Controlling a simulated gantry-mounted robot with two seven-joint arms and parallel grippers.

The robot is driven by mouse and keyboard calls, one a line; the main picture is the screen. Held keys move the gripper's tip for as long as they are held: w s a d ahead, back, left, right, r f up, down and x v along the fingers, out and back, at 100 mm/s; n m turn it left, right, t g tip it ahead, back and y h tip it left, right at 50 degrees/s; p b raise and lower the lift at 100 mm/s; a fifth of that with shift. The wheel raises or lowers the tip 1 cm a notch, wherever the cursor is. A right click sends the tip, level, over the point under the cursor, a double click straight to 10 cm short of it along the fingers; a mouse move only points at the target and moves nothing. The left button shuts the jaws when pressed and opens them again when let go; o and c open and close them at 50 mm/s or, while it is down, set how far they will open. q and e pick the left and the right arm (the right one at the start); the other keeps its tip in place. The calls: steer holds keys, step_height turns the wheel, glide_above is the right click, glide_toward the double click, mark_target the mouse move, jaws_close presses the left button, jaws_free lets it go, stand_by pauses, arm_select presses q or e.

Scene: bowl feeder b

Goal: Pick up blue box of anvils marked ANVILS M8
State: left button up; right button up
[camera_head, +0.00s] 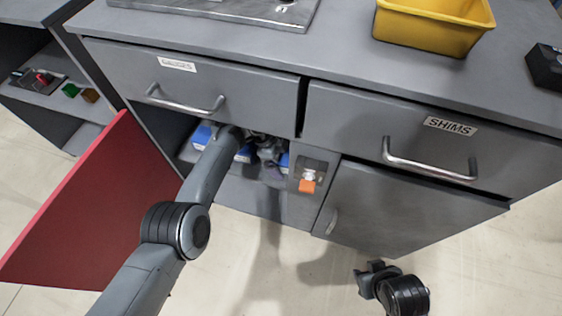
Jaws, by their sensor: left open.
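Blue boxes show inside the open cabinet under the left drawer: one at the left (201,135), part of one in the middle (243,154) and a sliver at the right (284,160). No ANVILS M8 marking is readable, so I cannot tell which is the anvil box. My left arm reaches into the cabinet and covers part of the boxes. My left gripper (271,156) is open among them, dark and small in the shade; contact with a box cannot be told. My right gripper (368,279) is low at the bottom right, away from the boxes, its jaws unclear.
The red door (95,205) stands open left of my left arm. The drawer front (190,85) hangs above the opening. A panel with an orange part (308,186) stands right of it, beside a shut grey door (390,215). A yellow bin (435,25) stands on the countertop.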

arm_select(q)
steer(key=shift+w+r, duration=0.1)
steer(key=shift+c, duration=0.3)
steer(key=c, duration=1.2)
steer(key=shift+r, duration=0.1)
